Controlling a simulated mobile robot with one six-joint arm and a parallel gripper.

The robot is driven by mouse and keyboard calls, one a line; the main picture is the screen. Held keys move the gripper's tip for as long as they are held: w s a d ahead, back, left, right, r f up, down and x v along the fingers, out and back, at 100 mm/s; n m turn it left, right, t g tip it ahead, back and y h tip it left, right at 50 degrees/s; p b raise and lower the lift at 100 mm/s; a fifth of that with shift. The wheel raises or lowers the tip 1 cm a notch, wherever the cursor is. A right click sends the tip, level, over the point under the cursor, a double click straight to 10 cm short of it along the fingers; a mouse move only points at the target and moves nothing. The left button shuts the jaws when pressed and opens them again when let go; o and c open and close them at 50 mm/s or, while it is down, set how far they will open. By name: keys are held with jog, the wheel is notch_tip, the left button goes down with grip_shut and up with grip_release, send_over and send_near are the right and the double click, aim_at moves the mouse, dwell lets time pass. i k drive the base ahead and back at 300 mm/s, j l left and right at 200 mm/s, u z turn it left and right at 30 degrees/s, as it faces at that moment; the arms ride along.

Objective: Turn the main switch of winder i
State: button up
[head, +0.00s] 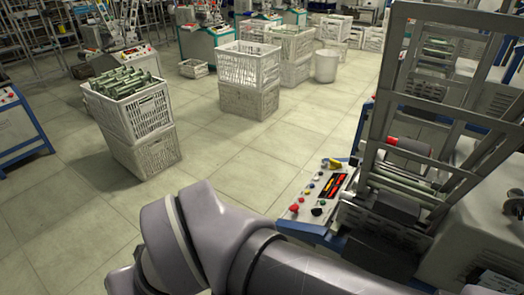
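A winder (450,130) stands at the right, with a grey frame and spindles. Its sloping control panel (306,192) faces the aisle and carries a red-lit display (333,187), a red button (294,208), a black knob (316,211) and several small coloured buttons. A yellow part (334,164) sits at the panel's far end; I cannot tell if it is the main switch or which way any switch points. No label naming winder i is readable. My arm crosses the bottom of the view, left of and below the panel. My gripper is not in view.
Stacked white crates stand at left, the upper one (128,100) full of greenish bobbins. More stacked crates (249,65) and a white bin (326,66) stand at the back. Another machine's blue-edged panel (18,125) is at far left. The tiled floor (225,150) between is clear.

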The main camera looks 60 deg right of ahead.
aim_at(335, 165)
jog(key=i+l+z, duration=0.1)
jog(key=i+z, duration=0.3)
jog(key=i+j+z, duration=0.1)
jog(key=i+z, duration=0.35)
jog(key=i+j+z, duration=0.4)
jog(key=i, duration=0.15)
jog(key=i+j+z, duration=0.25)
jog(key=i+z, duration=0.15)
jog(key=i+j+z, duration=0.4)
jog(key=i+l+z, duration=0.25)
jog(key=z, duration=0.2)
jog(key=i+l+z, duration=0.1)
jog(key=i+z, duration=0.6)
jog(key=z, duration=0.15)
jog(key=i+z, duration=0.45)
jog(key=k+j, duration=0.05)
jog(key=k, duration=0.05)
